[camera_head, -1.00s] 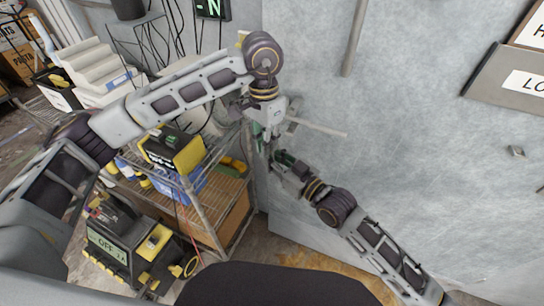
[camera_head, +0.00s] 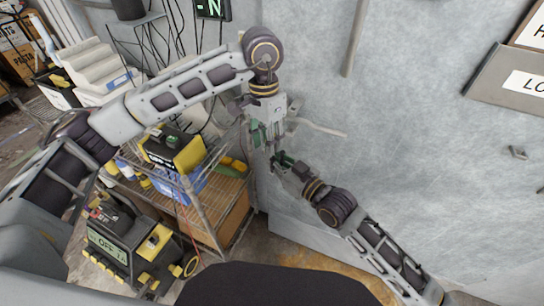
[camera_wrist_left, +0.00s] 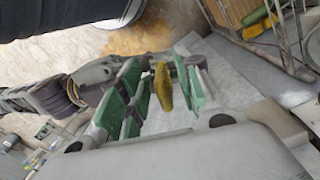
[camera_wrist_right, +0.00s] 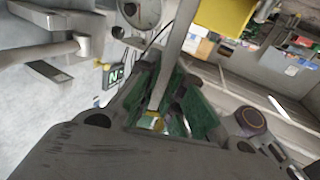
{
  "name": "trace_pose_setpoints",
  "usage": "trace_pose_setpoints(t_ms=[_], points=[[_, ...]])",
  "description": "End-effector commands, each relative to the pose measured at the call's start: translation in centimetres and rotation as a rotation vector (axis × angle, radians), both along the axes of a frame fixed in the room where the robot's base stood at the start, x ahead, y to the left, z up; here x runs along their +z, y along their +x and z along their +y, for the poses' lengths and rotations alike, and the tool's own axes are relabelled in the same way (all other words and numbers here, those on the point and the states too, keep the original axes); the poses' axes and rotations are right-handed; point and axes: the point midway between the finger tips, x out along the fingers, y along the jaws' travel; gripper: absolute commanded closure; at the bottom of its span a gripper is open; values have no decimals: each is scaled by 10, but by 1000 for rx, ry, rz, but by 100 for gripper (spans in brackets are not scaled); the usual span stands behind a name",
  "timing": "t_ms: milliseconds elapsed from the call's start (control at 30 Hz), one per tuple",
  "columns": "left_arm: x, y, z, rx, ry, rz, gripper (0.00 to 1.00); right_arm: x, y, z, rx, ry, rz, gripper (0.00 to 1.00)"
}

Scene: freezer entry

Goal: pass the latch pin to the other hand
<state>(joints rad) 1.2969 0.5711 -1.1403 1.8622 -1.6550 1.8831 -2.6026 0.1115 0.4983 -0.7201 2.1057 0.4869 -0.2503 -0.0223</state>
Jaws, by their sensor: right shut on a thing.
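My left gripper (camera_head: 266,137) is open, pointing down just above my right gripper (camera_head: 281,161). In the left wrist view a short yellow piece, seemingly the latch pin (camera_wrist_left: 163,88), shows between the spread green pads of the left gripper (camera_wrist_left: 160,82). I see no contact there. In the right wrist view a small yellow bit of the latch pin (camera_wrist_right: 153,122) shows low between the green pads of the right gripper (camera_wrist_right: 165,110), which is shut on it. Most of the pin is hidden. In the head view I cannot make it out.
A grey wall (camera_head: 400,130) with a pale handle bar (camera_head: 320,130) stands right behind the grippers. A wire shelf (camera_head: 205,215) with a yellow and black box (camera_head: 175,150) is close at the left. A sign holder (camera_head: 505,80) is at upper right.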

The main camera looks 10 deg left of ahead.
Motion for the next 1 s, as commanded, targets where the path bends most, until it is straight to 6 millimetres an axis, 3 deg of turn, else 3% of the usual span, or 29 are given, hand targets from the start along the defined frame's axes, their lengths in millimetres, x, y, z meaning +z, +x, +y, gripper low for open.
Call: trace_pose_setpoints(t_ms=[600, 1000], points=[[84, 5, 3, -1, -1, -2, 66, 0, 0, 0, 0, 1, -1, 100], [110, 6, 4, -1, 0, 0, 66, 0, 0, 0, 0, 1, -1, 100]])
